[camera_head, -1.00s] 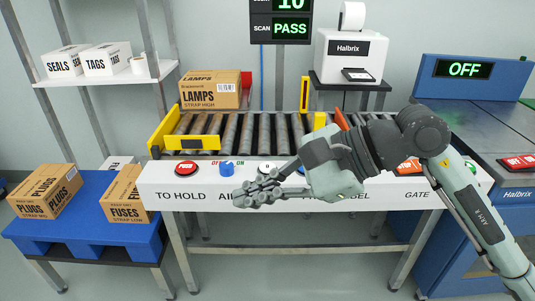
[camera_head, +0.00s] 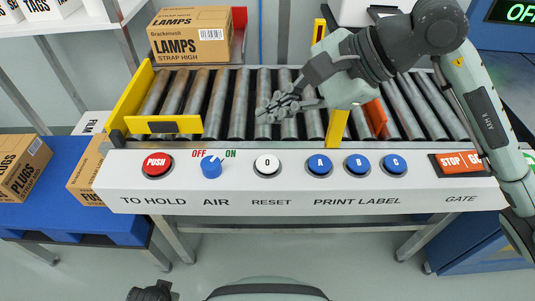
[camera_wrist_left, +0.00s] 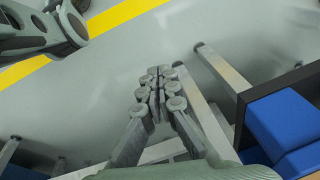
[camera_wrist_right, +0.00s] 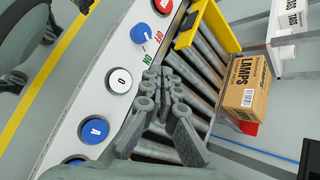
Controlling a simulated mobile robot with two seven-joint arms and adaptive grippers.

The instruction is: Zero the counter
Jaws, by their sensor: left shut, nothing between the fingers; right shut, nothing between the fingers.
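The white round RESET button (camera_head: 267,165), marked 0, sits on the sloped front panel between the blue AIR knob and the blue print buttons. It also shows in the right wrist view (camera_wrist_right: 120,80). My right gripper (camera_head: 267,113) is shut and empty, above the rollers and behind the RESET button in the head view, apart from it. In the right wrist view its fingertips (camera_wrist_right: 163,72) are together, to the right of the button. My left gripper (camera_wrist_left: 157,72) is shut and empty over the floor, beside a table leg. The counter display is out of view.
The panel (camera_head: 130,187) also holds a red PUSH button (camera_head: 157,163), the AIR knob (camera_head: 211,166), blue A, B and C buttons (camera_head: 358,164) and a STOP/GO switch (camera_head: 455,163). A LAMPS box (camera_head: 191,37) stands behind the rollers. A yellow post (camera_head: 338,127) stands near my right wrist.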

